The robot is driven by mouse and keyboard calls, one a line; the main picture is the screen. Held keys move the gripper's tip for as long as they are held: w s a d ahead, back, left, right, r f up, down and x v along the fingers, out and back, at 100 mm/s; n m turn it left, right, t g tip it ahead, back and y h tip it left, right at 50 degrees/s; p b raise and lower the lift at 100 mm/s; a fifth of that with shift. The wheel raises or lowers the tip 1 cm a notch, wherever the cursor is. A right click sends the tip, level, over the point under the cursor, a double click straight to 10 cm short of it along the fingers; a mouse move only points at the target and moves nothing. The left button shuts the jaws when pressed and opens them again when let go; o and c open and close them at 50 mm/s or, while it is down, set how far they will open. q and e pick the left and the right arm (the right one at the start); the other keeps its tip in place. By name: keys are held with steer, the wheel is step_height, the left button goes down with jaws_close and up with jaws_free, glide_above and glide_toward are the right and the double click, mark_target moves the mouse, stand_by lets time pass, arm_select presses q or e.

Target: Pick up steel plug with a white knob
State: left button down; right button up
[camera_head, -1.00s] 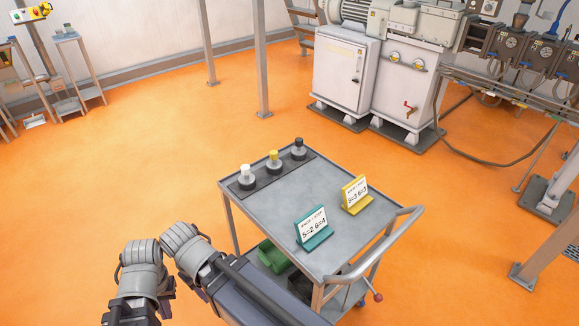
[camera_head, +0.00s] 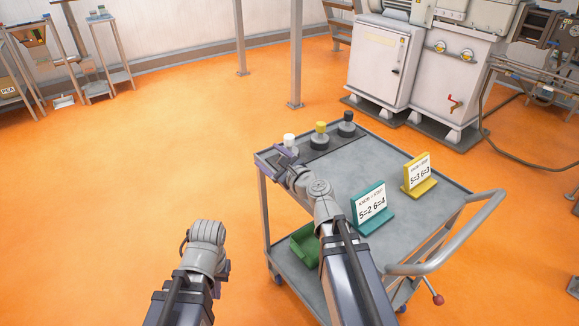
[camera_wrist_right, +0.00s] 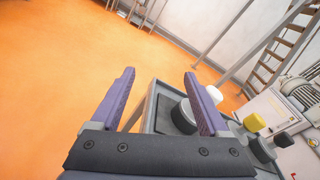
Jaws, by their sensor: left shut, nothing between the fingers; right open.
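The steel plug with a white knob (camera_head: 289,140) stands upright at the far left corner of the cart top. My right gripper (camera_head: 275,156) is beside it, open and empty. In the right wrist view, the white knob (camera_wrist_right: 214,95) shows just right of the right finger, and part of the dark round base (camera_wrist_right: 184,116) shows left of that finger. The finger overlaps the plug in the picture; I cannot tell if they touch. My left gripper (camera_head: 217,289) hangs low left of the cart, shut and empty, its fingers mostly hidden by the arm.
A yellow-knob plug (camera_head: 320,137) and a black-knob plug (camera_head: 347,125) stand in the same row. A teal sign (camera_head: 371,207) and a yellow sign (camera_head: 419,176) stand on the cart (camera_head: 390,155). A green bin (camera_head: 304,245) is on the lower shelf.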

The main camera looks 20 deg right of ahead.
mark_target(291, 140)
steer(key=d+m+h, duration=0.1)
steer(key=d+m, duration=0.1)
steer(key=d+m+t+h+b, duration=0.1)
steer(key=d+m, duration=0.2)
steer(key=w+d+m+t+h, duration=0.1)
steer(key=d+m, duration=0.1)
steer(key=d, duration=0.1)
steer(key=shift+d+f+m+h+b, duration=0.15)
steer(key=shift+f+m+h+b, duration=0.15)
steer(key=shift+h, duration=0.1)
steer(key=shift+w+d+r+m, duration=0.1)
steer(key=shift+d+r+m, duration=0.05)
steer(key=shift+d+m, duration=0.15)
steer(key=shift+w+a, duration=0.2)
steer(key=shift+w, duration=1.8)
steer(key=shift+w+a, duration=0.15)
steer(key=shift+w, duration=1.8)
arm_select(q)
step_height(291, 140, down, 3)
arm_select(e)
steer(key=shift+s, duration=0.1)
jaws_close()
